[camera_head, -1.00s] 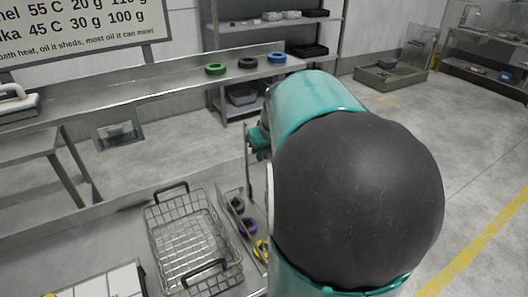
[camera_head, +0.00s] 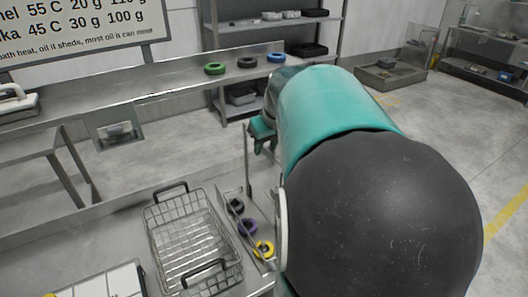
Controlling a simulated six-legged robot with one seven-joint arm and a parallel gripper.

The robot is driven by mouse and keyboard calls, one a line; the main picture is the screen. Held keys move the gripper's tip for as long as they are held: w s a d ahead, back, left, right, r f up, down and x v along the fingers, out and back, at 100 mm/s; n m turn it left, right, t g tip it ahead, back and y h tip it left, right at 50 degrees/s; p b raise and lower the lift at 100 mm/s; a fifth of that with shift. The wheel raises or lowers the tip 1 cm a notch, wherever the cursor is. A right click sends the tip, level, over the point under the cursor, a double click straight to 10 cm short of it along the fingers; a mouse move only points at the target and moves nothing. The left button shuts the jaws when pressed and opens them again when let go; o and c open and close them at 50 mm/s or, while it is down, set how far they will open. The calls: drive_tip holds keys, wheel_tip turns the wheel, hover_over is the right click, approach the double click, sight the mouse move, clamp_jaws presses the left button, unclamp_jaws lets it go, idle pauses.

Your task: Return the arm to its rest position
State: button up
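My arm (camera_head: 330,110) fills the right middle of the view, with a teal link and a large dark joint cover (camera_head: 385,220) close to the camera. A small teal part (camera_head: 262,130) shows at the arm's far left side, above the bench.
A wire basket (camera_head: 192,240) stands on the near bench. Beside it a narrow metal tray (camera_head: 268,212) holds black, purple and yellow rings. Green, black and blue rings lie on the far steel counter (camera_head: 150,88). The floor (camera_head: 180,145) between is clear.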

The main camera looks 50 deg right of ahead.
drive_tip(key=v, duration=0.9)
drive_tip(key=shift+r, duration=0.3)
drive_tip(key=shift+a, duration=0.15)
drive_tip(key=s+a+f+n, duration=0.1)
drive_tip(key=a+f, duration=0.2)
drive_tip(key=a, duration=0.6)
drive_tip(key=s+a+f+n, duration=0.1)
drive_tip(key=a+f, duration=0.3)
drive_tip(key=a, duration=0.6)
drive_tip(key=s+a+f+n+t+y, duration=0.1)
drive_tip(key=s+a+f, duration=0.2)
drive_tip(key=a, duration=0.7)
drive_tip(key=shift+a+f, duration=0.2)
drive_tip(key=shift+f, duration=0.05)
drive_tip(key=shift+s, duration=0.15)
